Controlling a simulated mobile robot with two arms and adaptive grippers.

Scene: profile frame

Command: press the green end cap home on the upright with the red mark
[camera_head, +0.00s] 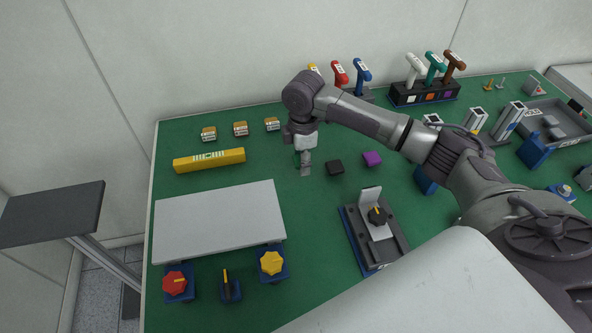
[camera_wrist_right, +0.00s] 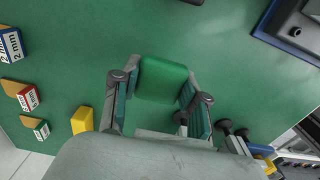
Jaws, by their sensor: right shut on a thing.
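In the head view the cap is mostly hidden by the gripper. Several pale uprights stand at the right of the table, such as one upright (camera_head: 475,122) and a taller, leaning-looking one (camera_head: 509,119). I cannot make out a red mark on any of them. My left gripper is not in view.
A yellow bar (camera_head: 209,160), a grey plate (camera_head: 220,220) and several small labelled blocks (camera_head: 240,128) are to the left. A black-knobbed fixture (camera_head: 360,243) stands in front. Coloured-handled tools (camera_head: 433,66) stand behind.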

